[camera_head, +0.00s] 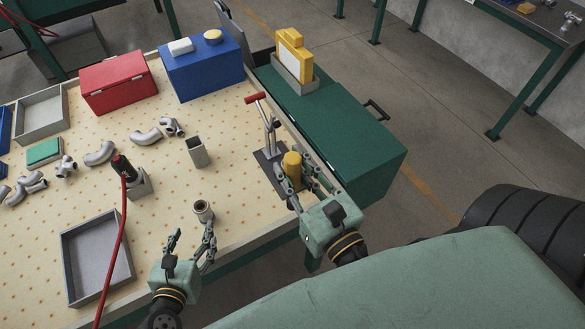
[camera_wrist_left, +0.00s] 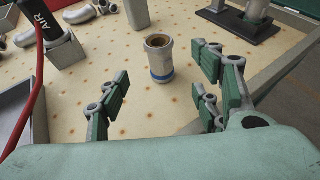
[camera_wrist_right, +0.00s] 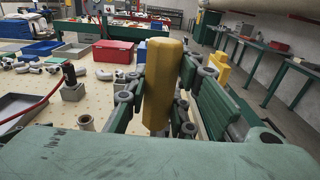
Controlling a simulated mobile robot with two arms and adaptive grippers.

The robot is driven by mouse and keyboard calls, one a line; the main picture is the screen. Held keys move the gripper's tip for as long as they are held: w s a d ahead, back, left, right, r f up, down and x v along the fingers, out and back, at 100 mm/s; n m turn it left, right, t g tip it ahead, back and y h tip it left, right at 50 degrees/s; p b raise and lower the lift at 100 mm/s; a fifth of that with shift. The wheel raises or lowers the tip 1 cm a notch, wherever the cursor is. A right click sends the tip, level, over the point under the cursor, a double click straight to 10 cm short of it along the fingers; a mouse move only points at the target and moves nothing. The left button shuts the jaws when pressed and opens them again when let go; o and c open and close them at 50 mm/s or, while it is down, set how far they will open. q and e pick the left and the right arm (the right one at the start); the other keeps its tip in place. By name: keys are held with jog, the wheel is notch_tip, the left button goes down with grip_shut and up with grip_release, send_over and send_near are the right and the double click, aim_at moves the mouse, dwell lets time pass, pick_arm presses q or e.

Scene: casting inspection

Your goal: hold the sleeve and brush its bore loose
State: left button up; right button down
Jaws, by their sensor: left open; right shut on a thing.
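The sleeve (camera_head: 203,211), a short grey cylinder with an open bore, stands upright on the pegboard-patterned table. In the left wrist view the sleeve (camera_wrist_left: 159,62) shows a blue band near its base and a brownish bore. My left gripper (camera_head: 192,238) is open and empty, just in front of the sleeve, its fingers (camera_wrist_left: 163,88) apart on the near side. My right gripper (camera_head: 294,182) is shut on a yellow handle (camera_head: 292,163), which looks like the brush. The upright handle (camera_wrist_right: 160,85) fills the right wrist view's middle; its lower end is hidden.
A red-handled clamp (camera_head: 267,125) on a dark plate stands beside the right gripper. A black nozzle on a red hose (camera_head: 122,165) sits in a grey block left of the sleeve. A grey tray (camera_head: 68,248) and a square grey tube (camera_head: 196,152) are nearby. Table around the sleeve is clear.

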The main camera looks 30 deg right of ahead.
aim_at(203, 208)
pick_arm(q)
jog(key=b+x, duration=0.5)
jog(key=x, duration=0.4)
jog(key=shift+s+f, duration=0.1)
jog(key=shift+f, duration=0.05)
pick_arm(e)
notch_tip(203, 208, down, 6)
jog(key=shift+r, duration=0.25)
pick_arm(q)
jog(key=shift+b+x, duration=0.55)
jog(key=shift+x, duration=0.4)
pick_arm(e)
jog(key=shift+f, duration=0.55)
pick_arm(q)
grip_shut()
grip_release()
jog(key=shift+s+r, duration=0.1)
jog(key=shift+r, duration=0.15)
pick_arm(e)
jog(key=shift+r, duration=0.2)
